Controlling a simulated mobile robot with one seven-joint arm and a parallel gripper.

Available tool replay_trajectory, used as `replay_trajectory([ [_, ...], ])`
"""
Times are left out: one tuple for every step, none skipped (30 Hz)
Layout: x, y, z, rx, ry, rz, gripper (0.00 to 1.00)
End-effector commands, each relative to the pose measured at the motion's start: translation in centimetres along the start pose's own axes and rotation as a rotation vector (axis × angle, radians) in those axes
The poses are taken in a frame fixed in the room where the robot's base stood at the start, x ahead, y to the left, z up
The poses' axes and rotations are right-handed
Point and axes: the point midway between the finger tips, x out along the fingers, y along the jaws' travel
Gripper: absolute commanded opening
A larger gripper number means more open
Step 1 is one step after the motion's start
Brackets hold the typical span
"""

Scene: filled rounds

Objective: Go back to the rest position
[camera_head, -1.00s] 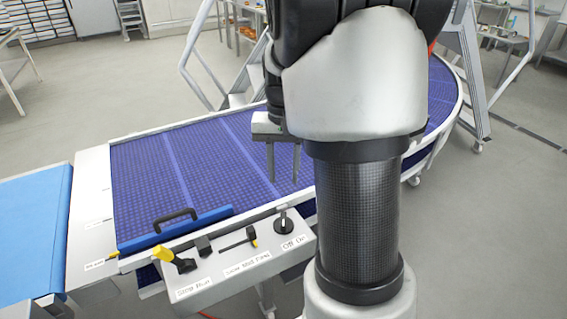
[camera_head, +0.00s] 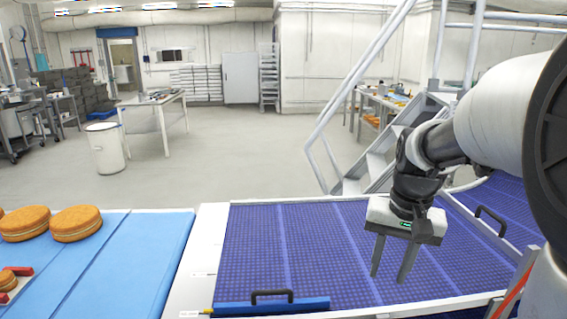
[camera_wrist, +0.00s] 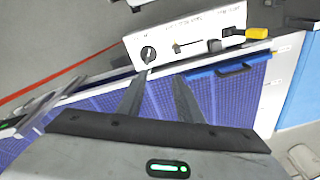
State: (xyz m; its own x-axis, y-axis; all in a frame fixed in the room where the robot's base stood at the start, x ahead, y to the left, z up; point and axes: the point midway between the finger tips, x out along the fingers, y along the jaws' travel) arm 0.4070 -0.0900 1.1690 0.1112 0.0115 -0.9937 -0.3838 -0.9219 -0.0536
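My gripper (camera_head: 392,262) hangs from my arm over the purple mesh conveyor (camera_head: 325,245) at the right of the head view. Its two fingers point down and stand apart, with nothing between them. In the wrist view the fingers (camera_wrist: 160,85) are also apart and empty. They point toward the white control panel (camera_wrist: 188,38), which carries a black knob, small levers and a yellow handle (camera_wrist: 257,33).
A blue bar with a black handle (camera_head: 271,303) lies across the conveyor's near edge. A blue belt (camera_head: 135,255) at left carries round filled cakes (camera_head: 76,222). Metal stairs (camera_head: 385,150) stand behind the conveyor. The floor beyond (camera_head: 230,160) is open.

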Motion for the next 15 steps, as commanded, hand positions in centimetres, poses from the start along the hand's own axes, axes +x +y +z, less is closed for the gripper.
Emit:
replay_trajectory([
  [-2.7, -0.9, 1.7, -0.046, 0.048, -0.022, 0.33],
  [-3.7, -1.4, 2.8, -0.073, 0.071, -0.031, 0.33],
  [-5.0, -1.9, 4.2, -0.110, 0.102, -0.042, 0.33],
  [-5.8, -2.2, 5.3, -0.139, 0.127, -0.049, 0.33],
  [-6.6, -2.5, 6.3, -0.165, 0.152, -0.055, 0.33],
  [-7.5, -2.8, 7.7, -0.200, 0.184, -0.061, 0.33],
  [-8.0, -3.0, 8.7, -0.225, 0.206, -0.065, 0.33],
  [-8.5, -3.2, 9.6, -0.249, 0.230, -0.068, 0.33],
  [-9.0, -3.4, 10.7, -0.278, 0.259, -0.070, 0.33],
  [-9.3, -3.4, 11.5, -0.298, 0.278, -0.071, 0.33],
  [-9.5, -3.5, 12.2, -0.317, 0.295, -0.070, 0.33],
  [-9.7, -3.5, 13.0, -0.339, 0.317, -0.069, 0.33],
  [-9.8, -3.5, 13.5, -0.351, 0.331, -0.069, 0.33],
  [-9.9, -3.5, 13.9, -0.363, 0.343, -0.068, 0.33],
  [-10.0, -3.5, 14.3, -0.375, 0.355, -0.066, 0.33],
])
